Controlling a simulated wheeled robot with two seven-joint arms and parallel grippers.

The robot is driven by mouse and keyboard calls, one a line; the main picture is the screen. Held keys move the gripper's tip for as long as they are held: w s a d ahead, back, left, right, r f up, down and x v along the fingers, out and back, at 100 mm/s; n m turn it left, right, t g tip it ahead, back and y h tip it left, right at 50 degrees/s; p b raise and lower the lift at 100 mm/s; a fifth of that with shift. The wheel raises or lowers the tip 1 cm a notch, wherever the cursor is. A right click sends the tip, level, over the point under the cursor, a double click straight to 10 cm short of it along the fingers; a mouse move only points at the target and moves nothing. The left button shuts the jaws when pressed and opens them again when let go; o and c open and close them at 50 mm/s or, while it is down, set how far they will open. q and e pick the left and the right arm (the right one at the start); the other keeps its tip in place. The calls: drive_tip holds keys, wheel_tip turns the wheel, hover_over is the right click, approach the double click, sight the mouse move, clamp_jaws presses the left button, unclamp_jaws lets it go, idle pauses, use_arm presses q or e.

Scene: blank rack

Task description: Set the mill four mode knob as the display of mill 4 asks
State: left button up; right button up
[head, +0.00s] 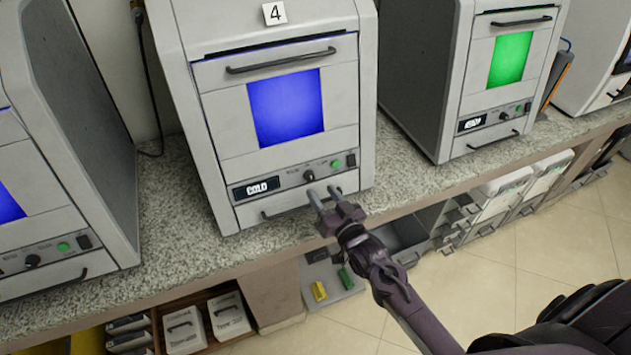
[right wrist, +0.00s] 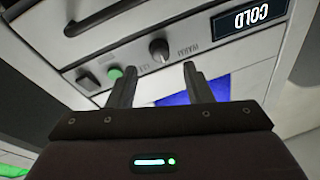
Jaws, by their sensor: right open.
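Mill 4 (head: 215,110) is a grey box with a "4" tag and a blue window. Its small black display (head: 256,188) reads COLD; in the right wrist view the display (right wrist: 250,18) appears upside down. The round dark mode knob (head: 309,176) is right of the display, and it also shows in the right wrist view (right wrist: 158,48). Which mark it points to is too small to tell. My right gripper (head: 324,193) is open and empty in front of the panel just below the knob; its fingertips (right wrist: 162,72) are apart from the knob. My left gripper is not visible.
A green button (head: 335,164) and black switch (head: 351,160) sit right of the knob. A drawer handle (head: 300,204) is below. Similar mills stand left and right (head: 450,80) on the speckled counter (head: 165,240). Bins and drawers are underneath.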

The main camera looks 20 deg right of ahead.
sight(312, 179)
drive_tip(key=shift+w+a+p, duration=0.2)
drive_tip(key=shift+w, duration=1)
drive_tip(key=shift+w+a+p, duration=0.15)
drive_tip(key=shift+w, duration=1)
drive_tip(key=c, duration=1)
